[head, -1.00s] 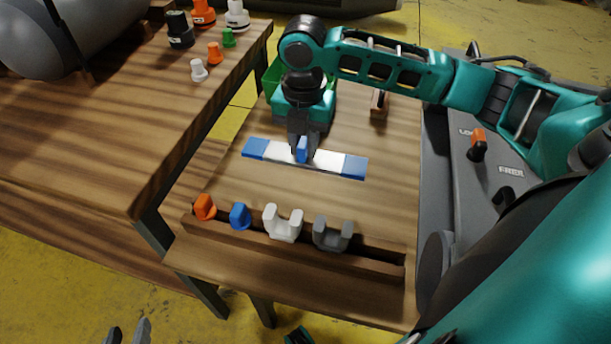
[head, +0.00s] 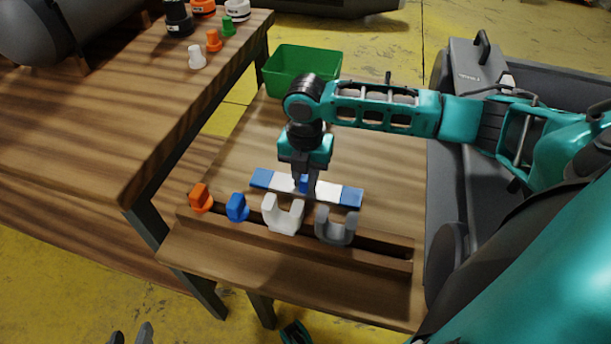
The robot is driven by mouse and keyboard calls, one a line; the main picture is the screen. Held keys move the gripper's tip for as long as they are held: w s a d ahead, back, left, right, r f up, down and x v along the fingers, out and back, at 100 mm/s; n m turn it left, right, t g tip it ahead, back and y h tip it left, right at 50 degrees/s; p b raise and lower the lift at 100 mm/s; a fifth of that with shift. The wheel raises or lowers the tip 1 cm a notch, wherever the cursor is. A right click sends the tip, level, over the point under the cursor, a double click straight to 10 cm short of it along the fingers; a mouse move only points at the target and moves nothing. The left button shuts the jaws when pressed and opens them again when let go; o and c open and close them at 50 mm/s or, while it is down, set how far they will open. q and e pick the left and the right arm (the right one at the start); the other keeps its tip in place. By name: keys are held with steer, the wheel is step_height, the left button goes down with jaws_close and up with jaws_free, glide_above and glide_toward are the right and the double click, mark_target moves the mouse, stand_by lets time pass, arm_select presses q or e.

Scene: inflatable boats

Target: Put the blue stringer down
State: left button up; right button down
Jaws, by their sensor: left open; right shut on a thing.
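The blue stringer (head: 340,192) is a flat bar with blue ends, white sections and a small blue grip in its middle. My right gripper (head: 305,188) comes down from above and is shut on that middle grip. The bar lies crosswise just behind the slotted rack on the small wooden table (head: 240,145). I cannot tell whether it touches the table top. Only the fingertips of my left gripper (head: 131,337) show at the bottom left edge, apart and empty, away from the stringer.
The wooden rack (head: 370,241) holds an orange piece (head: 200,198), a blue piece (head: 237,207), a white fork (head: 283,214) and a grey fork (head: 335,226). A green bin (head: 300,70) stands at the back. A larger table (head: 90,120) with several valve parts is left.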

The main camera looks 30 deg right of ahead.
steer(key=c, duration=1)
jaws_free()
steer(key=shift+f, duration=0.1)
steer(key=shift+o, duration=0.2)
step_height(320, 180, up, 12)
steer(key=p, duration=0.4)
